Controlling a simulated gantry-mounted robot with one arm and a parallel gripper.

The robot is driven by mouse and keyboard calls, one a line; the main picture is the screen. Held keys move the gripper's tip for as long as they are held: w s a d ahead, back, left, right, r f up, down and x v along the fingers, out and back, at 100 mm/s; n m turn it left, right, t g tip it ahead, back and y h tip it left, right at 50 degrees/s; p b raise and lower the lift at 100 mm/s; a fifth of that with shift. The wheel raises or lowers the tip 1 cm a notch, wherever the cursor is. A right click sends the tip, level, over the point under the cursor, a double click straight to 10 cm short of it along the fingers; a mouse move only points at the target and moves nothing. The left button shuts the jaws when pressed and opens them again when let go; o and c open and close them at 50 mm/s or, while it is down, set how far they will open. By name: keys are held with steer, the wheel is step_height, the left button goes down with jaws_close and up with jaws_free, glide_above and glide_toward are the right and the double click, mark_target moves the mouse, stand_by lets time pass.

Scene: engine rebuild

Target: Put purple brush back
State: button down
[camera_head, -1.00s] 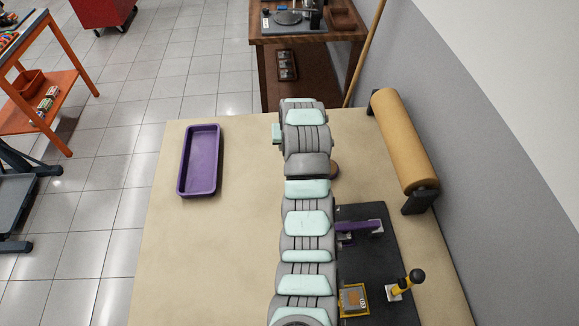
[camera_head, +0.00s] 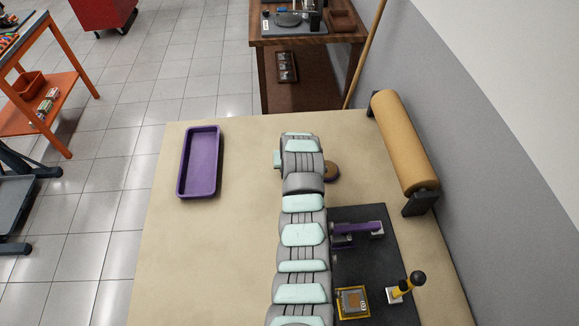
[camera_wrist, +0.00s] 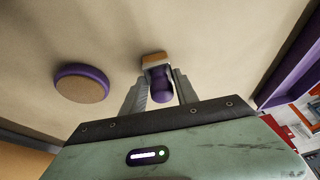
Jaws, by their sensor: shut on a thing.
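In the wrist view my gripper (camera_wrist: 160,92) is shut on the purple brush (camera_wrist: 162,88). Its rounded purple part sits between the fingers, and a tan-brown end (camera_wrist: 157,60) shows beyond them. In the head view my arm hides the gripper and the brush. A purple tray (camera_head: 182,172) stands empty on the left of the table, apart from my arm. Its purple wall also shows at the right of the wrist view (camera_wrist: 292,68).
A round brown piece (camera_head: 332,171) lies right of my arm; its purple rim shows in the wrist view (camera_wrist: 82,84). A dark mat (camera_head: 385,262) holds a purple item (camera_head: 362,228), a yellow-black tool (camera_head: 407,286) and a square block (camera_head: 352,302). A brown roll (camera_head: 404,140) stands right. The table's left-middle is clear.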

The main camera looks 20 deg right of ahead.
steer(key=shift+f, duration=0.2)
steer(key=c, duration=0.9)
jaws_free()
steer(key=shift+r, duration=0.2)
steer(key=shift+p+v, duration=0.3)
steer(key=shift+v, duration=5.75)
steer(key=shift+o, duration=0.2)
